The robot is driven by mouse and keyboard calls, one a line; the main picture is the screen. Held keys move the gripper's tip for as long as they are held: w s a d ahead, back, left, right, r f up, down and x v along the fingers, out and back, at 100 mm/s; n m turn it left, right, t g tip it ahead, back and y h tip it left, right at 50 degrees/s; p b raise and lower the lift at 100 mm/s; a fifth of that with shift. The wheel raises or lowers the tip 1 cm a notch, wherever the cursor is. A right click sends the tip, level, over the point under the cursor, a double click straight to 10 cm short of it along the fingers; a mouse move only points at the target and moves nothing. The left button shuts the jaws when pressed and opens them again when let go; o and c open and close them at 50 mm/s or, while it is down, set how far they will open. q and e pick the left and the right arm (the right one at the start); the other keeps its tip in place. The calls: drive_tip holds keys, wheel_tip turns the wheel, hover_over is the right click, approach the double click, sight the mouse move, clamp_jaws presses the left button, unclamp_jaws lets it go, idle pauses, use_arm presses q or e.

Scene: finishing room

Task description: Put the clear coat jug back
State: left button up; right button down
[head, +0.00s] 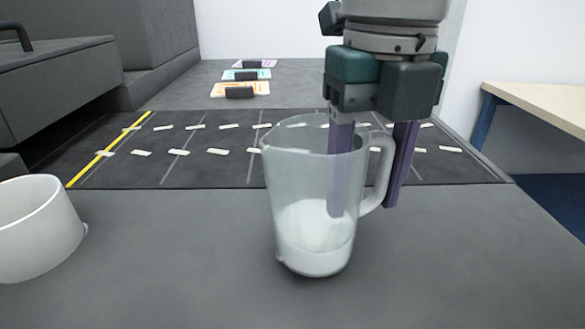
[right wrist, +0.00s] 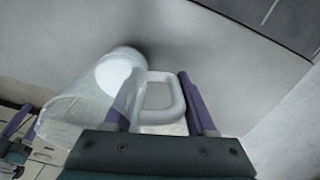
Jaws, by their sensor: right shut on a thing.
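The clear coat jug (head: 300,180) is a see-through pitcher with a whitish layer at the bottom, in the middle of the head view. It leans slightly. My right gripper (head: 370,210) comes from above and is shut on its handle. One finger shows through the clear wall, the other is outside the handle. In the right wrist view the jug (right wrist: 75,115) is left of my right gripper (right wrist: 160,105), with the handle between the fingers. I cannot tell whether its base touches the counter. Purple and dark parts at that view's left edge look like my left gripper (right wrist: 20,123).
A white cup-like vessel (head: 35,235) stands at the left on the grey counter (head: 180,270). Behind the jug lies a dark mat (head: 225,170) with white labels, dividing lines and a yellow line. Colored cards with black blocks (head: 240,89) lie farther back. A wooden-topped table (head: 545,100) is at the right.

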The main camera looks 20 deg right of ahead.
drive_tip(key=shift+f, duration=0.65)
drive_tip(key=shift+c, duration=1)
unclamp_jaws()
wheel_tip(320, 180, up, 12)
drive_tip(key=shift+r, duration=0.25)
